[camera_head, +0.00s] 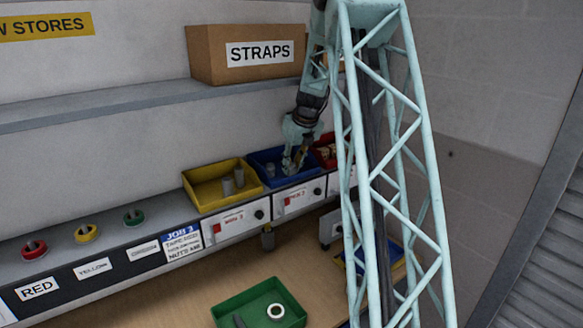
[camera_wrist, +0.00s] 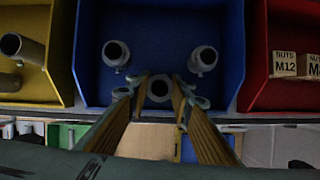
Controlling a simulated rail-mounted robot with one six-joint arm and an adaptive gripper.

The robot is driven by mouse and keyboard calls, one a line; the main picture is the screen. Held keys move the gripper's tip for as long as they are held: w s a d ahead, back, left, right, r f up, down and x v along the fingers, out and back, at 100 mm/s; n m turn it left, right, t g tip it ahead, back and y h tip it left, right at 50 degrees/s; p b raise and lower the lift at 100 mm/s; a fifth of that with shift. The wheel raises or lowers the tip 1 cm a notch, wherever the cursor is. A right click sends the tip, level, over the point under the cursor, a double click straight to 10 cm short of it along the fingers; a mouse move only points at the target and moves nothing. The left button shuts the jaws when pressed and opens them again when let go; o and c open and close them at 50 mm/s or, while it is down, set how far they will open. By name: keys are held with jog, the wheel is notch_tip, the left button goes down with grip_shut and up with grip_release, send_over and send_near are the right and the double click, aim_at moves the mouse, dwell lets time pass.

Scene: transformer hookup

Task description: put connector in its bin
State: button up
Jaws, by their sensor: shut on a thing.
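The blue bin (camera_head: 263,158) stands on the ledge between the yellow and red bins. In the wrist view the blue bin (camera_wrist: 160,25) fills the upper middle. Two grey tubular connectors stand in it, one at left (camera_wrist: 115,55) and one at right (camera_wrist: 203,61). My gripper (camera_head: 290,168) is down at the blue bin. In the wrist view my gripper (camera_wrist: 159,97) is shut on another grey connector (camera_wrist: 159,87), seen nearly end-on between the fingertips, toward the bin's near side. I cannot tell whether the held connector touches the bin floor.
The yellow bin (camera_head: 195,197) holds grey connectors. The red bin (camera_wrist: 270,95) holds small M12 nut boxes (camera_wrist: 285,65). A green tray (camera_head: 232,304) with a white ring (camera_head: 276,311) is on the bench below. The STRAPS box (camera_head: 247,55) sits on the shelf above.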

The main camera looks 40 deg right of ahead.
jog(key=shift+f, duration=0.1)
jog(key=o, duration=0.9)
jog(key=shift+r, duration=0.2)
jog(key=shift+b+v, duration=0.3)
jog(key=shift+v, duration=3.4)
